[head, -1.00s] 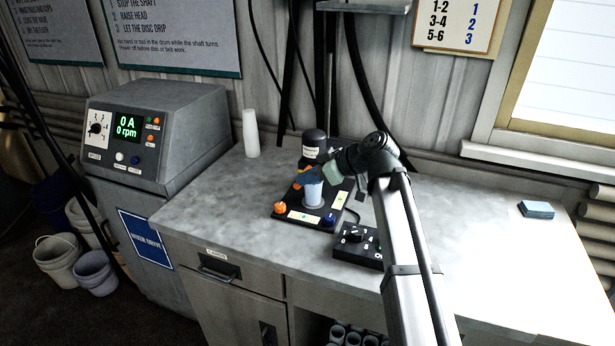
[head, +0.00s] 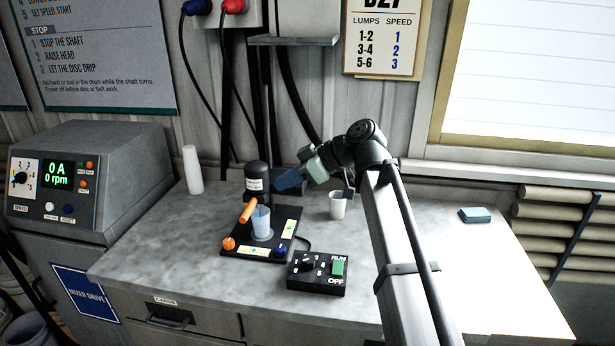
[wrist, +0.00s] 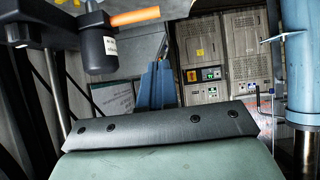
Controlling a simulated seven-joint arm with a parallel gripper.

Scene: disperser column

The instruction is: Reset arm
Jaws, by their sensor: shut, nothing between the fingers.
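My gripper (head: 280,184) is shut and empty, held above the bench to the right of the small mixer head. Its blue fingers point left in the head view. They are pressed together in the wrist view (wrist: 158,84). The small mixer has a dark head (head: 257,177) and an orange handle (head: 248,211); both also show at the upper left of the wrist view, the head (wrist: 101,50) and the handle (wrist: 134,16). A translucent bluish cup (head: 261,223) stands on its black base (head: 238,245). The fingers look apart from the mixer.
A black switch box (head: 317,275) sits in front of the mixer. A white cup (head: 338,206) stands behind, close to my arm. A white cup stack (head: 193,170) and the mixer drive (head: 80,180) are at left. The bench's right side is clear around a blue block (head: 475,214).

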